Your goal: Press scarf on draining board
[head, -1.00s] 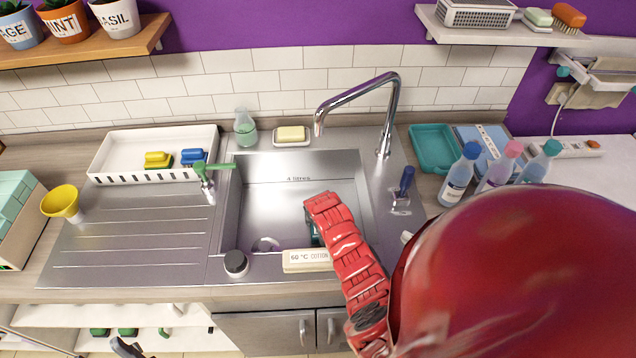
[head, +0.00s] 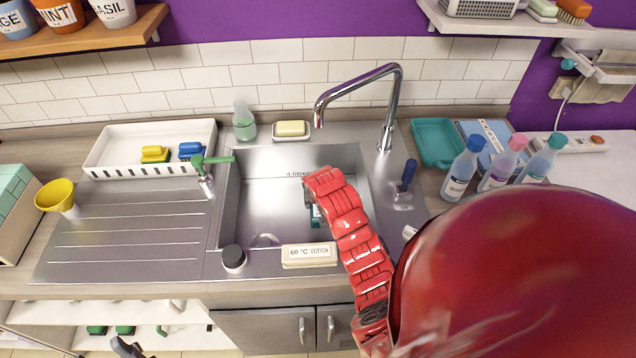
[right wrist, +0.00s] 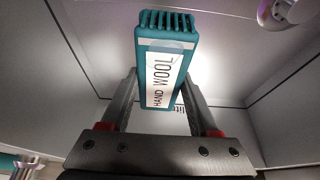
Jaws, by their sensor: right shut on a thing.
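The draining board (head: 130,240) is the ribbed steel surface left of the sink (head: 280,200); its grooved part is bare. No scarf shows in either view. My right arm, red and segmented, reaches over the sink. My right gripper (right wrist: 158,88) is shut on a teal block labelled HAND WOOL (right wrist: 165,65), with one finger on each side. In the head view the block (head: 316,215) is mostly hidden by my arm, in or over the basin. A dark part at the bottom left edge may be my left gripper (head: 126,348); its jaws are unclear.
A white tray (head: 105,158) with yellow and blue brushes stands behind the board. A green-handled tap (head: 205,180) rises at the board's right. A 60 °C COTTON block (head: 309,255) and dark knob (head: 234,259) sit at the sink's front rim.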

